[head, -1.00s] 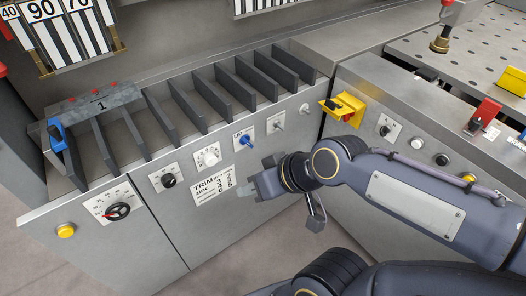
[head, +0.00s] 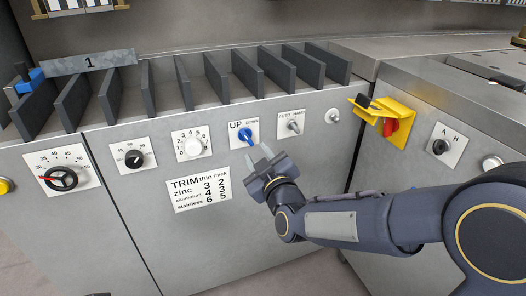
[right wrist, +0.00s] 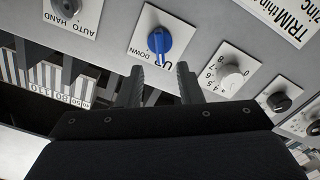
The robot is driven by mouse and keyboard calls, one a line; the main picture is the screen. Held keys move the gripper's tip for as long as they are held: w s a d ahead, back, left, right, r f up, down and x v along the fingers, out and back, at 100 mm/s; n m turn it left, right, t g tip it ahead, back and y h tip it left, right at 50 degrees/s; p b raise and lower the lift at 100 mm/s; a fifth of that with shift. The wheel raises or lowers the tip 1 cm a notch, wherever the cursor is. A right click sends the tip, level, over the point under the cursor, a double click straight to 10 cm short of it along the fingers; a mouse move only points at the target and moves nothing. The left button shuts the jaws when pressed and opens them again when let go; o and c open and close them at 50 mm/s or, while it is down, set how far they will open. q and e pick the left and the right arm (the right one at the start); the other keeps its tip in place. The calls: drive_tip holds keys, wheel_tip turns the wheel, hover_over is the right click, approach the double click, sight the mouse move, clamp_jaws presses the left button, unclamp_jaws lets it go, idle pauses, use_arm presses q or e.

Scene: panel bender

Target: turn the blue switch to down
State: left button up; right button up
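The blue switch (head: 245,136) is on a white plate marked UP on the left and DOWN on the right, on the grey cabinet front. In the right wrist view the picture is upside down, and the blue switch (right wrist: 158,42) lies just beyond the fingertips, in line with the gap. My right gripper (head: 262,166) is just below the switch in the head view, open and empty, with no contact visible. My left gripper is not in view.
The AUTO/HAND switch (head: 293,124) is just right, and a white dial (head: 193,147) is to the left. Dark divider plates (head: 160,83) stand above. A yellow bracket with a red part (head: 384,120) juts out at right. A TRIM label (head: 200,190) is below left.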

sight(248, 140)
drive_tip(key=b+x, duration=0.1)
drive_tip(key=x, duration=0.5)
drive_tip(key=shift+w, duration=0.2)
drive_tip(key=shift+c, duration=0.2)
clamp_jaws()
